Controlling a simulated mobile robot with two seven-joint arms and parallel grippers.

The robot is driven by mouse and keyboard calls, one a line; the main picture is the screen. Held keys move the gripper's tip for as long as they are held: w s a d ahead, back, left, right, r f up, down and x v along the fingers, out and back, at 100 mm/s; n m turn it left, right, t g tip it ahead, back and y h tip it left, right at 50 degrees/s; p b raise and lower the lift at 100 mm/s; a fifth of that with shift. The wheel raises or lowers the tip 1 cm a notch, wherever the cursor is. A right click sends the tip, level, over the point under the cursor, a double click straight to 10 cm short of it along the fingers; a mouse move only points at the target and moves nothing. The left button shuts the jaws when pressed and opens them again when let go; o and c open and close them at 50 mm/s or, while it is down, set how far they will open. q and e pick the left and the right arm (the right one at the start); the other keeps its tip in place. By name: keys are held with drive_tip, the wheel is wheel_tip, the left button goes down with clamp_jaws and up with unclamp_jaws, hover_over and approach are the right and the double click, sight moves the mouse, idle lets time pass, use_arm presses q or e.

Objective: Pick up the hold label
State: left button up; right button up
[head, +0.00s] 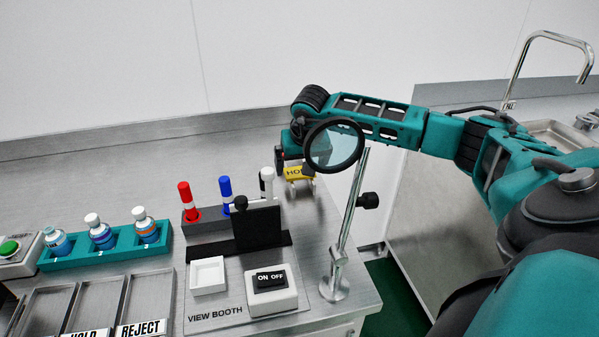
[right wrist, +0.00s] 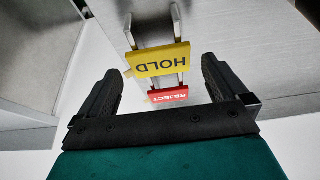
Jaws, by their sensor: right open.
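The hold label (head: 295,172) is a small yellow plate marked HOLD, near the back right of the steel counter. It is partly covered by the magnifier and my arm in the head view. In the right wrist view the yellow hold label (right wrist: 161,61) hangs on a metal rack, between and beyond the fingertips. My right gripper (right wrist: 163,78) is open, its fingers on either side of the label with visible gaps. My left gripper is not in view.
A red REJECT label (right wrist: 167,95) is beside the hold label. A round magnifier (head: 334,145) on a metal stand (head: 345,230) is in front of my right arm. Markers (head: 226,193), a black panel (head: 257,228), a switch box (head: 271,290) and a teal vial rack (head: 105,248) occupy the counter.

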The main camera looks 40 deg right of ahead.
drive_tip(key=shift+w+d+f, duration=0.15)
drive_tip(key=shift+w+f, duration=0.15)
drive_tip(key=shift+f, duration=0.35)
drive_tip(key=shift+c, duration=0.4)
drive_tip(key=c, duration=0.9)
drive_tip(key=shift+o, duration=0.2)
drive_tip(key=shift+r, duration=0.1)
